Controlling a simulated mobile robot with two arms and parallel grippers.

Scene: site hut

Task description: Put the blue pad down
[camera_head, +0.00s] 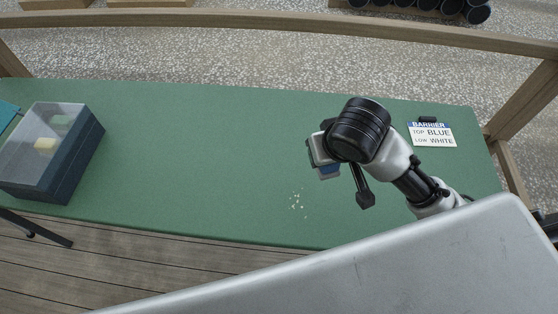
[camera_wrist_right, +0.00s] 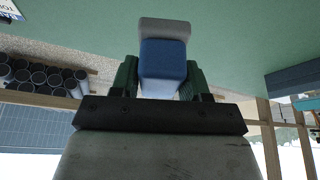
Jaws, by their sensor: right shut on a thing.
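The blue pad (camera_wrist_right: 163,68) is between the green-lined fingers of my right gripper (camera_wrist_right: 160,78) in the wrist view. A pale grey block-like part (camera_wrist_right: 165,29) shows directly beyond the blue; I cannot tell whether it is joined to the pad. My left gripper is out of view.
A dark box with a clear lid (camera_head: 52,165) stands at the table's left end, with yellow and green pieces inside. A card (camera_head: 432,135) reading "BARRIER TOP BLUE LOW WHITE" lies at the right. Pale crumbs (camera_head: 297,200) lie near the front edge. The table's middle is clear.

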